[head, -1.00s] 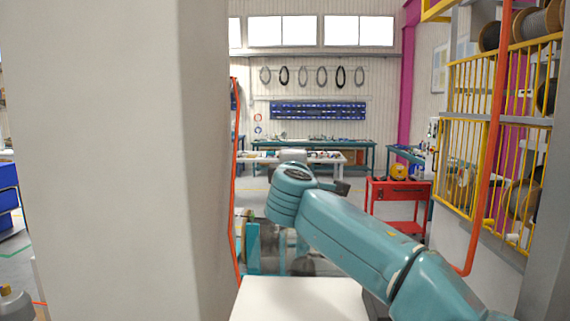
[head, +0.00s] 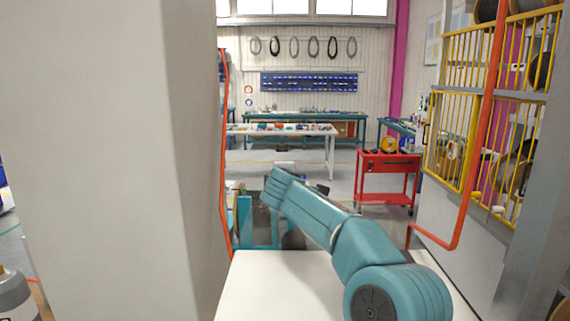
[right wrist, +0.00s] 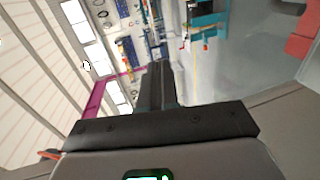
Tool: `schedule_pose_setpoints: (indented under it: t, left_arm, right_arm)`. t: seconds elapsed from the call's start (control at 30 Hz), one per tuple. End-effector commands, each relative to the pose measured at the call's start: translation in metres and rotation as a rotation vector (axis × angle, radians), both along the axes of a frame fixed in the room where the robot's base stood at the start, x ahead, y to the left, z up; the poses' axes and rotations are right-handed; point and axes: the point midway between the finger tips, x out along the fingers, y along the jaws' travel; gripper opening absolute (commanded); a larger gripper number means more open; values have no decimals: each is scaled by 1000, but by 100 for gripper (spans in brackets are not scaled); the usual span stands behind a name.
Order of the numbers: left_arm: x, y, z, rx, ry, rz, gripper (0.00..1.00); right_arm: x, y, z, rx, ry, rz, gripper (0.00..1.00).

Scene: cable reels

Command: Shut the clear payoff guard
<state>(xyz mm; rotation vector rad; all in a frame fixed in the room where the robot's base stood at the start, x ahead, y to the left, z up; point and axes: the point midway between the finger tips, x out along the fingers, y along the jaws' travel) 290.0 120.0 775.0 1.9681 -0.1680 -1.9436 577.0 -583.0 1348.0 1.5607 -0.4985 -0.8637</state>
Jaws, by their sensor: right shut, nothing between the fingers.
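I cannot make out the clear payoff guard for certain. An orange tube (head: 478,150) runs down the right of the head view and bends inward at its foot. A thin orange edge (head: 222,150) runs down beside the pale column at left. Whether either belongs to the guard I cannot tell. A teal stand (head: 244,222) shows low in the middle, partly hidden behind my right arm. My right gripper (right wrist: 158,80) is shut and empty in the right wrist view, pointing into the room. In the head view its fingers are hidden beyond the wrist. My left gripper is out of view.
A large pale column (head: 110,150) blocks the left of the head view. A white surface (head: 275,290) lies below my arm. A yellow barred rack (head: 455,150) with reels stands at right. A red cart (head: 388,175) and workbenches (head: 270,131) stand farther back, with open floor between.

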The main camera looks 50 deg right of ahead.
Motion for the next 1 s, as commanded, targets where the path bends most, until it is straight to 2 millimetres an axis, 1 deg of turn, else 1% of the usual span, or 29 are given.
schedule_pose_setpoints:
  t: [0.03,0.1,0.4,0.6,1.0]
  left_arm:
    - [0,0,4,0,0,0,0]
    - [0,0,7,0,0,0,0]
    - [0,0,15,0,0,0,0]
    - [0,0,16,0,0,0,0]
    - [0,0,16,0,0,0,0]
  right_arm:
    - [1,-1,-4,0,4,1,0]
    - [2,-3,-12,0,3,0,0]
    - [4,-5,-35,83,69,-1,0]
    - [4,-6,-40,100,84,0,0]
    - [4,-5,-41,102,86,0,0]
